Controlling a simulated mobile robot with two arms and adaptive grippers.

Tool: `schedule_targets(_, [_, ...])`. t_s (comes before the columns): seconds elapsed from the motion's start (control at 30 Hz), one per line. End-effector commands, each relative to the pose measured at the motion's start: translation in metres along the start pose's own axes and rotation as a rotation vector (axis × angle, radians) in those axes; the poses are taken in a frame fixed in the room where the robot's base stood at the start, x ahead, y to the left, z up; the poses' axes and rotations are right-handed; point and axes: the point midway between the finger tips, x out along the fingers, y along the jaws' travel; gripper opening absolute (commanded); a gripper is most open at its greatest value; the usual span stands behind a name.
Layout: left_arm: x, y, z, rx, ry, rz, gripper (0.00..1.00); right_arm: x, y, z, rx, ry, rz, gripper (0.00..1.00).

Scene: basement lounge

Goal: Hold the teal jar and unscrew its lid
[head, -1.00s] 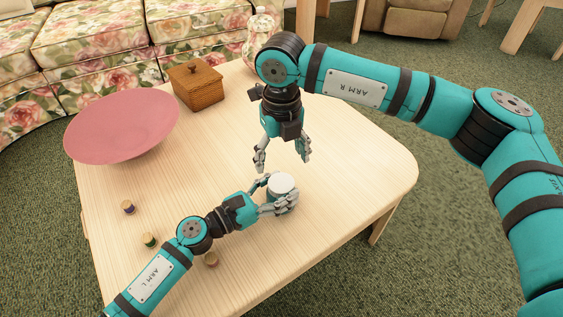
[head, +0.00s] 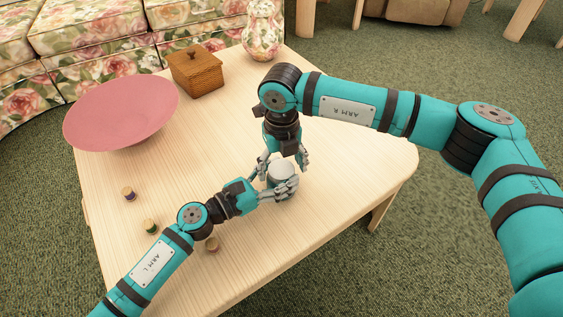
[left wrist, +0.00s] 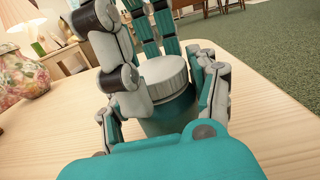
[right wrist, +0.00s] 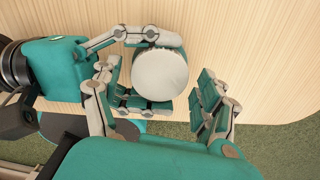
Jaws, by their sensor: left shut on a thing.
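The teal jar (left wrist: 170,120) stands upright on the table with its pale ribbed lid (left wrist: 165,76) on top. The lid also shows in the head view (head: 282,171) and, from above, in the right wrist view (right wrist: 160,74). My left gripper (head: 277,187) is shut around the jar's body, its fingers on opposite sides below the lid. My right gripper (right wrist: 161,98) points down over the jar, open, with its fingers spread on either side of the lid. In the right wrist view a gap shows between the right finger and the lid; contact at the left finger is unclear.
A wide pink bowl (head: 122,112), a wicker box (head: 195,73) and a floral vase (head: 263,32) stand toward the table's far side. Several small spools, one (head: 151,226) near my left arm, lie on the table (head: 330,215). The tabletop right of the jar is clear.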

Motion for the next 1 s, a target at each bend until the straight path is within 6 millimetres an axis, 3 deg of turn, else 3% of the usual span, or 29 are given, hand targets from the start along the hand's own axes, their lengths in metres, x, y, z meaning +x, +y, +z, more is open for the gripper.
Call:
schedule_targets(0.07, [-0.0001, 0.0001, -0.0006, 0.000, 0.001, 0.000, 0.00, 0.0000, 0.0001, 0.0000, 0.000, 0.000, 0.000, 0.65])
schedule_targets(0.43, [-0.0002, 0.0001, -0.0006, 0.000, 0.001, 0.000, 0.00, -0.0002, -0.0002, 0.0000, 0.000, 0.000, 0.000, 0.17])
schedule_targets(0.57, [-0.0002, 0.0001, -0.0007, 0.000, 0.001, 0.000, 0.00, -0.0003, -0.0004, 0.0001, -0.056, 0.000, -0.001, 0.17])
schedule_targets(0.83, [-0.0002, -0.0001, -0.0007, 0.001, 0.001, 0.000, 0.00, -0.0006, -0.0004, 0.0004, -0.492, 0.001, -0.002, 0.17])
schedule_targets(1.0, [-0.0002, -0.0002, -0.0007, 0.001, 0.001, -0.001, 0.00, -0.0007, -0.0002, 0.0004, -0.581, 0.001, -0.001, 0.17])
